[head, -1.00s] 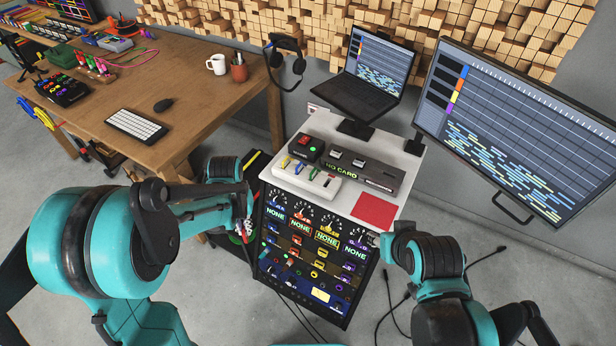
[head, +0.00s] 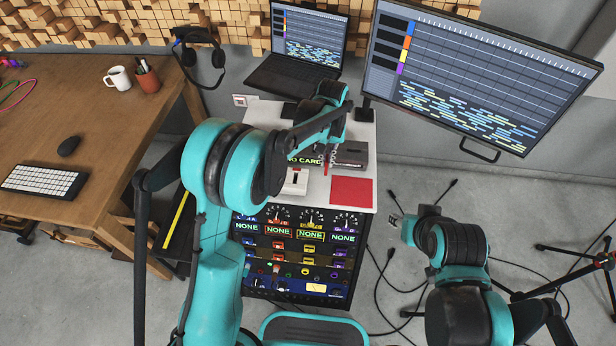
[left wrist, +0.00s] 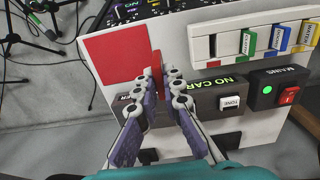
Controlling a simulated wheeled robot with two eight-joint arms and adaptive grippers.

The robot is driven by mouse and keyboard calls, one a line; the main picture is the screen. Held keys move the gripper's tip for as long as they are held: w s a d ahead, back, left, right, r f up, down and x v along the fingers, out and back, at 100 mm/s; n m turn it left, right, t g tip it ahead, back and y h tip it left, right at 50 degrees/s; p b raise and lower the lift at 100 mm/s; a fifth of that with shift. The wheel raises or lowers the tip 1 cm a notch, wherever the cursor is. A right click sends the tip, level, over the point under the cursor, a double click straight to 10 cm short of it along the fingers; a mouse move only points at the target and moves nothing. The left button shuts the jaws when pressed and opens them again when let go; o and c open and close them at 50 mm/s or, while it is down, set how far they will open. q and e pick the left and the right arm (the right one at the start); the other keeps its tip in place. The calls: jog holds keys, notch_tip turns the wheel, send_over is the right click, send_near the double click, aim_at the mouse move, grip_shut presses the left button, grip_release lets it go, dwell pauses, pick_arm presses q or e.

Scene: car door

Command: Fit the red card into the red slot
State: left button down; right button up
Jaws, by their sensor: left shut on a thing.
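My left gripper (head: 332,148) hangs over the white top of the rack; it also shows in the left wrist view (left wrist: 162,76). It is shut on the red card (left wrist: 156,62), a narrow upright strip between its fingertips, in front of the grey NO CARD reader (left wrist: 205,100). A white card holder (left wrist: 202,36) has green (left wrist: 248,41), blue (left wrist: 280,38) and yellow (left wrist: 306,34) cards. Its end slot, the red slot (left wrist: 213,46), has a red mark and looks empty. My right gripper (head: 392,221) is off to the rack's right; its jaws are too small to judge.
A flat red square (head: 352,190) lies on the white top beside the holder. The reader stands close behind my left fingers. A laptop (head: 295,75) and large monitor (head: 475,75) stand behind. The rack front (head: 300,265) has dials and NONE displays. Cables lie on the floor at right.

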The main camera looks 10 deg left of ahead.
pick_arm(q)
jog(key=shift+w+d+f, duration=0.15)
jog(key=shift+w+d, duration=0.05)
jog(key=shift+w+a+f+b, duration=0.25)
jog(key=shift+a+f+b, duration=0.7)
jog(key=shift+a+f, duration=0.85)
jog(key=shift+w+a+f+b, duration=0.25)
jog(key=shift+a+f+b, duration=0.75)
jog(key=shift+a+f, duration=0.8)
jog(key=shift+w+a+f+b, duration=0.25)
jog(key=shift+a+f+b, duration=0.7)
jog(key=shift+a+f, duration=0.85)
jog(key=shift+r, duration=0.1)
jog(key=c, duration=1.7)
grip_release()
